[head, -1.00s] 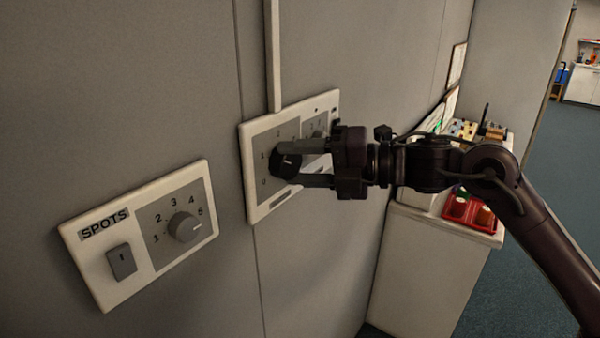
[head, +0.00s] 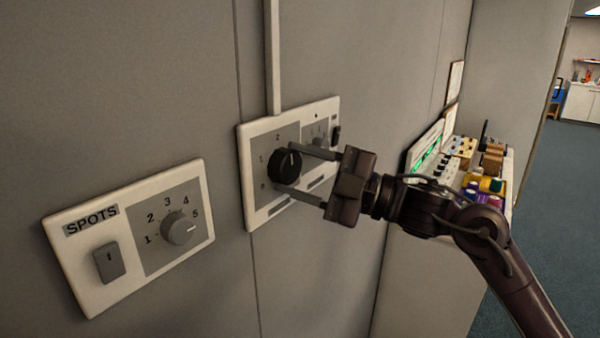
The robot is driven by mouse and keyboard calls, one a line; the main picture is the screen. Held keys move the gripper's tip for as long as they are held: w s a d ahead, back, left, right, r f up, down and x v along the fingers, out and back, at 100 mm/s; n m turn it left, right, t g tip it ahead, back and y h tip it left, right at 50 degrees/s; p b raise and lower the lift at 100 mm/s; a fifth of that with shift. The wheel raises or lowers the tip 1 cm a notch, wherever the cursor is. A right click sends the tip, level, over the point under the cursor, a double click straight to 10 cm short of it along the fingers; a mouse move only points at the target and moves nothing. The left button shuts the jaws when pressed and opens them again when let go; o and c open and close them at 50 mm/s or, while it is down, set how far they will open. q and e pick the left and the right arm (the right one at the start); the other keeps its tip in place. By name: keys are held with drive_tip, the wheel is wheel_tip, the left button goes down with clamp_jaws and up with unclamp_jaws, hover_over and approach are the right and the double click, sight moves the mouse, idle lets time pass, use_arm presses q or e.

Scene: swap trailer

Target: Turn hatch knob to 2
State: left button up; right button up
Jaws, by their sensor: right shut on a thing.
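A black round knob (head: 285,166) sits on the grey face of a white-framed wall panel (head: 254,207). I take it to be the hatch knob; no readable name shows on the panel. The digits 1 and 2 show to its left and above it. A white mark on the knob points up and slightly right. My right gripper (head: 284,168) is shut on this knob, one finger above and one below. The fingers and hand hide part of the panel's right side. My left gripper is not in view.
A SPOTS panel (head: 88,262) with a grey knob (head: 181,228) and a rocker switch (head: 109,262) is on the wall at lower left. A second, small knob (head: 319,142) is close to the right gripper's upper finger. A cabinet with several coloured items stands right, behind my arm.

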drive_tip(key=shift+m, duration=0.6)
drive_tip(key=o, duration=1)
drive_tip(key=b+v, duration=0.3)
drive_tip(key=v, duration=0.4)
drive_tip(key=shift+s+d+f, duration=0.15)
drive_tip(key=shift+d+f, duration=0.1)
drive_tip(key=shift+d, duration=0.1)
